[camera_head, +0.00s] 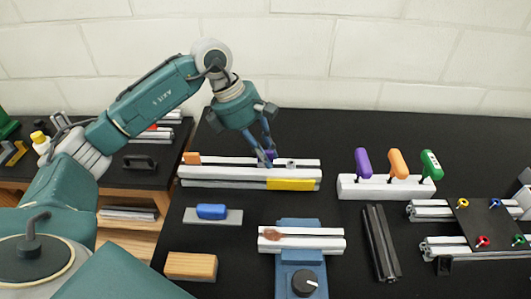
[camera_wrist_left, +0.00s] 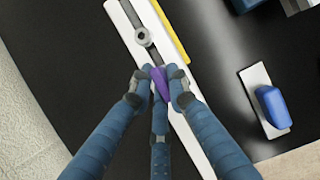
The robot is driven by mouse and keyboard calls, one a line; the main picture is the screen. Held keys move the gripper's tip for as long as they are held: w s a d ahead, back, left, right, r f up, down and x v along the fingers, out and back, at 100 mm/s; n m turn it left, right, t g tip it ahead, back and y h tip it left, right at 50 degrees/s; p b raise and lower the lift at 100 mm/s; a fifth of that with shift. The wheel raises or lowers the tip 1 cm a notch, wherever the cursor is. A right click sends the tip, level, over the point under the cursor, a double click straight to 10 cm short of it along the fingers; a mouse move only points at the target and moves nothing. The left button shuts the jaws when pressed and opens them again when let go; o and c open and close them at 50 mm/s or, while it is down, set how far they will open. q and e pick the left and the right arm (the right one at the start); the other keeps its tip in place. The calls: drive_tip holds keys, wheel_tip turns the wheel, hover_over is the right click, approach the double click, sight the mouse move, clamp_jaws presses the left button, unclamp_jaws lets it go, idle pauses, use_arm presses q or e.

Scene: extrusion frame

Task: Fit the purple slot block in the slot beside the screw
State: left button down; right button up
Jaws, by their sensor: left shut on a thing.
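My left gripper (camera_head: 265,148) comes down over the white extrusion rail (camera_head: 230,172). It is shut on the small purple slot block (camera_head: 270,155), which also shows between the fingertips in the left wrist view (camera_wrist_left: 159,84). The block is at the rail's slot, a little left of the grey screw (camera_head: 291,163). In the left wrist view the screw (camera_wrist_left: 143,38) stands in the slot a short way beyond the block. The fingers hide the block's lower part, so I cannot tell how deep it sits. My right gripper is not in view.
An orange block (camera_head: 192,158) sits at the rail's left end, and a yellow strip (camera_head: 291,184) marks its front. A white holder (camera_head: 385,190) with purple, orange and green handles stands right. A blue-handled tool (camera_head: 211,212) and blue vise (camera_head: 298,280) lie in front.

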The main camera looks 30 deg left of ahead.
use_arm(q)
drive_tip(key=shift+f, duration=0.15)
drive_tip(key=c, duration=1.6)
unclamp_jaws()
drive_tip(key=v, duration=1.2)
drive_tip(key=shift+s, duration=0.1)
